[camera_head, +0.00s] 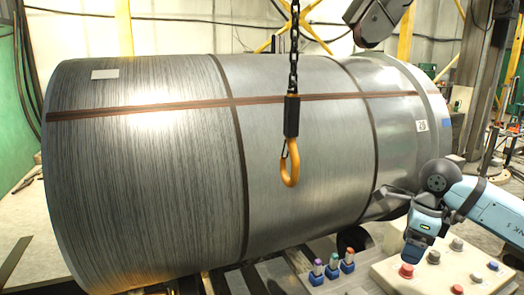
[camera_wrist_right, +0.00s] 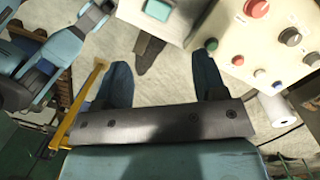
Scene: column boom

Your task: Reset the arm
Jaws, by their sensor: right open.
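My right arm comes in from the right edge in the head view. Its gripper (camera_head: 372,203) is at the lower right, in front of the right end of the big metal cylinder and above the control panel. In the right wrist view the gripper (camera_wrist_right: 163,60) shows two blue fingers spread wide on a grey bar, with nothing held between them. My left gripper does not show in either view. Teal arm-like parts show at the left of the wrist view; I cannot tell which part of me they are.
A large banded metal cylinder (camera_head: 300,165) fills the middle. A yellow hook (camera_head: 289,165) hangs on a chain before it. A control panel (camera_head: 428,272) with knobs and a red button (camera_head: 406,271) stands close below my right gripper. Several small blue-based items (camera_head: 332,266) stand left of it.

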